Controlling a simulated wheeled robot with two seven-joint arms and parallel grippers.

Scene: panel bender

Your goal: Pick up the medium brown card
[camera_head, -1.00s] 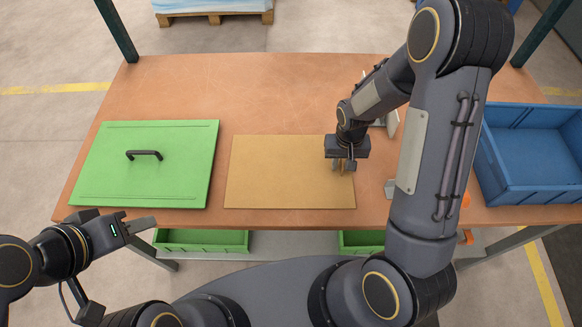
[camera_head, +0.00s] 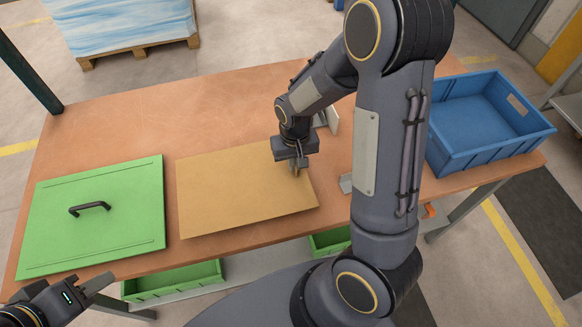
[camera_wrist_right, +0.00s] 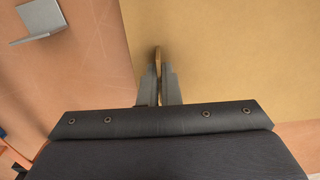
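The medium brown card (camera_head: 235,190) is a flat tan-brown sheet lying on the table, right of the green panel. My right gripper (camera_head: 297,172) points down at its right part. In the right wrist view the fingers (camera_wrist_right: 158,88) are close together around a small upright brown piece (camera_wrist_right: 158,62), seen edge-on near the card's edge. I cannot tell whether this piece belongs to the card. The card also fills the right of that view (camera_wrist_right: 235,50).
A green panel (camera_head: 125,215) with a black handle lies at the left of the table (camera_head: 200,110). A blue crate (camera_head: 485,155) stands at the right. Grey metal brackets (camera_head: 345,183) sit near my right arm. Green bins (camera_head: 180,280) are below the table.

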